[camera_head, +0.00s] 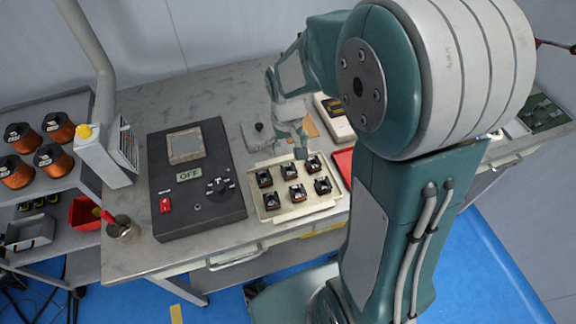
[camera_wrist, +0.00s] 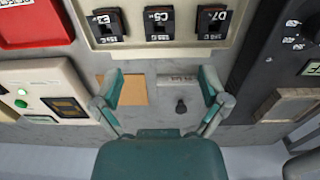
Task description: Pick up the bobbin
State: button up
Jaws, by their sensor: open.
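I cannot tell which bobbin is meant. My gripper (camera_head: 300,151) is over the bench at the tray's back edge. In the wrist view my gripper (camera_wrist: 162,76) is open and empty, its fingers spread apart, with the bobbins beyond the fingertips. The arm hides part of the bench.
A black control box (camera_head: 195,205) stands left of the tray. A red tray (camera_head: 343,163) lies to its right. A grey plate with a dark knob (camera_head: 259,128) is behind it. Large copper spools (camera_head: 61,127) stand on a left shelf. A cup (camera_head: 123,231) holds tools.

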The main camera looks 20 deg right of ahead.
aim_at(289, 172)
notch_tip(289, 172, down, 3)
jog(key=shift+s, duration=0.1)
jog(key=shift+d+f, duration=0.3)
jog(key=shift+f, duration=0.35)
jog(key=f, duration=0.4)
jog(key=shift+s+a+f, duration=0.15)
jog(key=shift+s+f, duration=0.05)
jog(key=shift+s, duration=0.1)
jog(key=shift+a+f, duration=0.2)
jog(key=shift+a, duration=0.05)
jog(key=shift+d, duration=0.2)
jog(key=c, duration=1.2)
